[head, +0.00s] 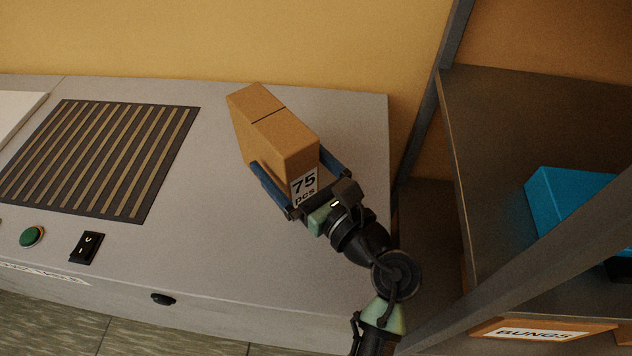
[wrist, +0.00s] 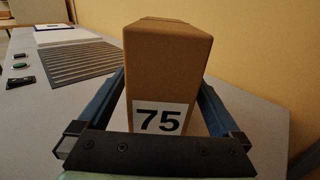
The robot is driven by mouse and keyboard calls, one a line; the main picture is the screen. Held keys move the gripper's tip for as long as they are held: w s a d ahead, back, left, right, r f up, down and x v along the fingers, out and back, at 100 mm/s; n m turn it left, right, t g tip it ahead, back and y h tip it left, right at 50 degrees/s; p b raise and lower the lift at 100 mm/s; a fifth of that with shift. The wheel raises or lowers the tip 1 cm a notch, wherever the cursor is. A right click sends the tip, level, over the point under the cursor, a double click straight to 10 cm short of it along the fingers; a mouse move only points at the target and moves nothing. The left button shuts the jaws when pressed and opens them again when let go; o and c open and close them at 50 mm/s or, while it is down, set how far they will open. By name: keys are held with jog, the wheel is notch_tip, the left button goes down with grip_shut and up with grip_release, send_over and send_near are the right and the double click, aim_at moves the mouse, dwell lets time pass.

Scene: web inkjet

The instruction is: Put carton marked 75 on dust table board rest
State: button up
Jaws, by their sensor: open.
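The brown carton marked 75 (head: 276,128) stands on the right part of the grey dust table top (head: 225,220). Its white label reads "75 pcs" and faces my gripper. My gripper (head: 300,172) has its two blue fingers on either side of the carton, open. In the wrist view the carton (wrist: 166,70) stands between the fingers, with a small gap showing by its lower right side. The slatted dark grille (head: 100,155) is set into the table to the left. A pale flat board (head: 18,112) lies at the far left edge, and I cannot tell whether it is the board rest.
A green button (head: 32,236) and a black switch (head: 87,248) sit on the table's front left. A shelf unit (head: 500,130) with a blue box (head: 565,200) and a "BUNGS" label stands at right, its dark post near my arm. The yellow wall is close behind.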

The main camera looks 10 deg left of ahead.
jog(key=v, duration=0.9)
jog(key=shift+s+d+r+b, duration=0.1)
jog(key=shift+s+d+b, duration=0.15)
jog(key=shift+d+b, duration=0.1)
jog(key=shift+a, duration=0.1)
